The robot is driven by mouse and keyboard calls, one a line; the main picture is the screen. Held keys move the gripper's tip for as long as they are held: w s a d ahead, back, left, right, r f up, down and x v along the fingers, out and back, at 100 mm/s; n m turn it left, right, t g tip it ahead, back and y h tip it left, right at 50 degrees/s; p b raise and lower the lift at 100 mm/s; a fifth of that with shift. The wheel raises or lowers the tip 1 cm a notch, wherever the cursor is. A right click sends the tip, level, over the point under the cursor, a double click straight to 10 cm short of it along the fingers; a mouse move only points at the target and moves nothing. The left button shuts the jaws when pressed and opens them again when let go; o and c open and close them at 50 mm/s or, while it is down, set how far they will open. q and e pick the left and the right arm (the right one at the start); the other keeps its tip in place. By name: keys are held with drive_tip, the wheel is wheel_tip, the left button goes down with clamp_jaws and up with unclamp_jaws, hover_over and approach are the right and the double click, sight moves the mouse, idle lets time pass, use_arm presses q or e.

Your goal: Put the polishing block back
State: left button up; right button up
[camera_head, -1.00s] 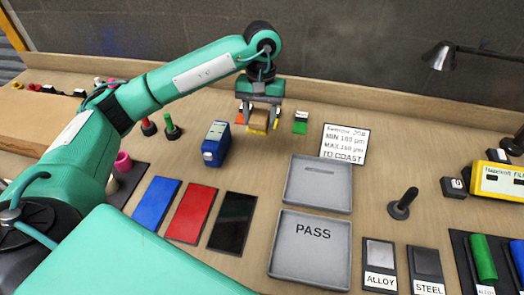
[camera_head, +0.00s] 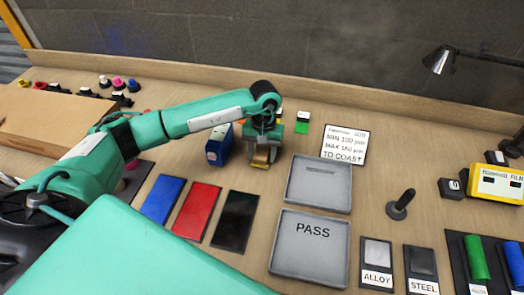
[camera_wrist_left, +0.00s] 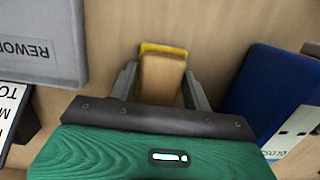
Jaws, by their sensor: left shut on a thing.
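The polishing block (camera_head: 260,159) is a small tan block with a yellow edge. My left gripper (camera_head: 262,154) is shut on it, over the bench between a blue box and the grey trays. In the left wrist view the block (camera_wrist_left: 161,78) sits between the two grey fingers, yellow edge at the far end. How far it is above the bench is hard to tell. My right gripper does not show.
The blue box (camera_head: 217,146) stands just left of the gripper. The rework tray (camera_head: 318,186) lies to the right, with the PASS tray (camera_head: 310,246) nearer. Blue (camera_head: 160,198), red (camera_head: 196,210) and black (camera_head: 234,219) panels lie in front. A printed card (camera_head: 345,145) stands behind the trays.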

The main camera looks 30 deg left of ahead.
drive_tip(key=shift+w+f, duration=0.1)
use_arm(q)
drive_tip(key=shift+f, duration=0.15)
drive_tip(key=o, duration=1)
drive_tip(key=shift+o, duration=0.2)
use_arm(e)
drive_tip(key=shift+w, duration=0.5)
